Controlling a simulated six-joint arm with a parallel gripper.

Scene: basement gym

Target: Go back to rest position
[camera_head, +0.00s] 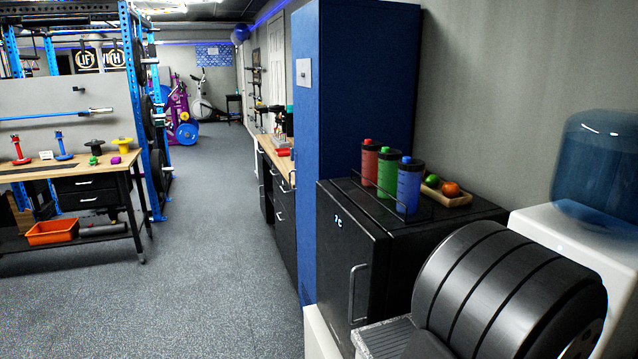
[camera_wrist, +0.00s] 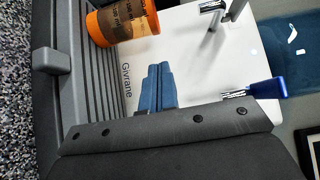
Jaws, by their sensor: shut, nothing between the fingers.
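My gripper (camera_wrist: 158,68) shows in the wrist view as two blue-grey fingers side by side, closed against each other with nothing between them. They are in front of the white water dispenser (camera_wrist: 190,50), which is lettered "Givrane". A brown and orange tub (camera_wrist: 124,24) is at the top, beside the grey slatted tray (camera_wrist: 98,65), apart from the fingers. In the head view I cannot make out the gripper. The dispenser there (camera_head: 545,222) carries a blue water bottle (camera_head: 605,165) at the right edge.
A blue dispenser tap (camera_wrist: 268,88) and a grey one (camera_wrist: 212,8) stick out near the fingers. A black fridge (camera_head: 345,255) holds red, green and blue bottles (camera_head: 409,185) and a fruit tray (camera_head: 455,200). Open floor (camera_head: 215,250) reaches left to a workbench (camera_head: 70,168).

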